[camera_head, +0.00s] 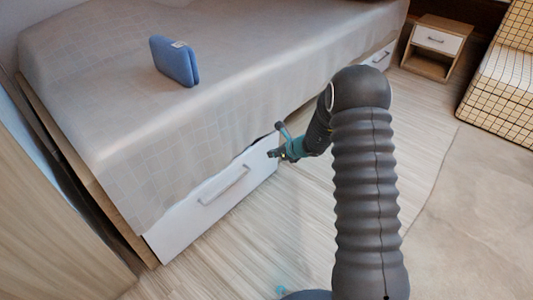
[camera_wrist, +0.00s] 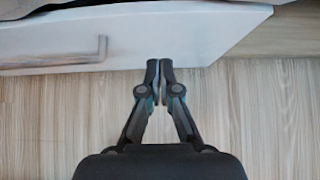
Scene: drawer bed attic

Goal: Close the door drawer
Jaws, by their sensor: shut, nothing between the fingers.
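The white drawer front (camera_head: 215,205) is set low in the side of the bed and has a pale bar handle (camera_head: 224,186). The bed cover hangs over its top edge, so I cannot tell how far it stands out. In the wrist view the drawer front (camera_wrist: 195,35) fills the top, with the handle (camera_wrist: 60,52) at the left. My gripper (camera_head: 275,148) is at the right end of the drawer front. In the wrist view my gripper (camera_wrist: 159,66) is shut and empty, with its tips at the lower edge of the front. I cannot tell whether they touch it.
The bed (camera_head: 240,62) carries a blue folded item (camera_head: 174,60). Another white drawer (camera_head: 380,58) is farther along the bed side. A nightstand (camera_head: 432,48) and a checkered seat (camera_head: 505,85) stand at the back right. The wooden floor (camera_head: 300,200) beside the drawer is clear.

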